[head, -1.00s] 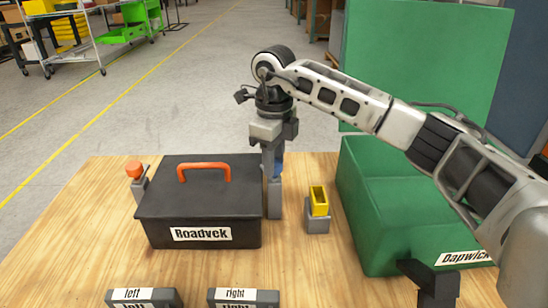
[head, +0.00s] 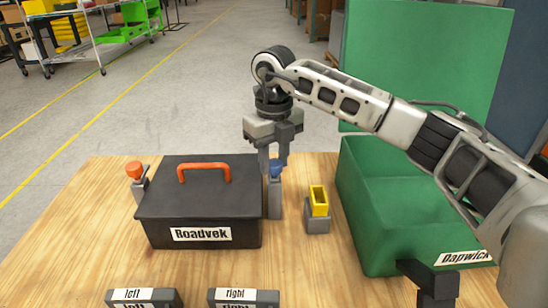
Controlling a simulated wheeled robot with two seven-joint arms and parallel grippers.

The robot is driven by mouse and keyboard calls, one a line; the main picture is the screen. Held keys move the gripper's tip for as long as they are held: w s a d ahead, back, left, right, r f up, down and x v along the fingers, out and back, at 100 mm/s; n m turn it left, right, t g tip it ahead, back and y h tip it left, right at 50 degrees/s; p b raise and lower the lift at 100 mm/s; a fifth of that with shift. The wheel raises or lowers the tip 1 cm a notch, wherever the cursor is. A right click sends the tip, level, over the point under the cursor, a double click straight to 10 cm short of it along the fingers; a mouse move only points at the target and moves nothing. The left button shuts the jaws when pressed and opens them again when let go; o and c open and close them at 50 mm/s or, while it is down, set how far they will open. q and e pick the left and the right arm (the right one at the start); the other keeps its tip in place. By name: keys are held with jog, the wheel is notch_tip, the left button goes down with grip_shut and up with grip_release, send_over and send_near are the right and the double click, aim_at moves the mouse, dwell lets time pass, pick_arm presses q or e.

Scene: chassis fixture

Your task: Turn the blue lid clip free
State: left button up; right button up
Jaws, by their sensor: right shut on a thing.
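The blue lid clip (head: 276,170) sits on top of a grey post (head: 275,200) at the right side of the black box (head: 200,205) labelled Roadvek. My right gripper (head: 273,164) points down from above and is shut on the blue clip, which shows partly between its fingers. The box lid is down and has an orange handle (head: 204,166). An orange clip (head: 134,170) sits on a grey post at the box's left side.
A yellow piece (head: 318,200) stands in a grey block right of the box. A large green container (head: 375,225) labelled Dapwick, its lid raised, is at the right. Grey blocks labelled left (head: 143,298) and right (head: 243,298) stand at the front edge.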

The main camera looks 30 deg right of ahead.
aim_at(274, 162)
jog(key=o, duration=1)
notch_tip(274, 162, up, 16)
jog(key=shift+r, duration=0.1)
dwell(0.5)
